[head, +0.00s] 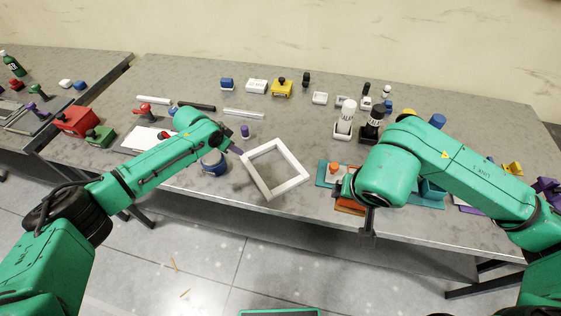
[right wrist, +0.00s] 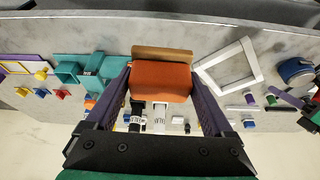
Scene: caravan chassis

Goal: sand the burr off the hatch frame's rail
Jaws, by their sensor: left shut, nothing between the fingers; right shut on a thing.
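The hatch frame (head: 296,181) is a white square frame lying askew near the table's front edge; it also shows in the right wrist view (right wrist: 207,82). I cannot make out a burr on its rails. My right gripper (right wrist: 160,78) is shut on an orange block with a tan face (right wrist: 160,84), probably the sanding block. The block sits to the right of the frame and apart from it in the head view (head: 349,207), where my arm mostly hides the gripper. My left gripper (head: 236,149) is shut and empty, just beyond the frame's left corner.
A blue round container (head: 214,164) stands left of the frame under my left arm. A teal tray (head: 323,173) lies right of the frame. White and black bottles (head: 345,118) stand behind it. A small purple item (head: 245,131) is near my left gripper.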

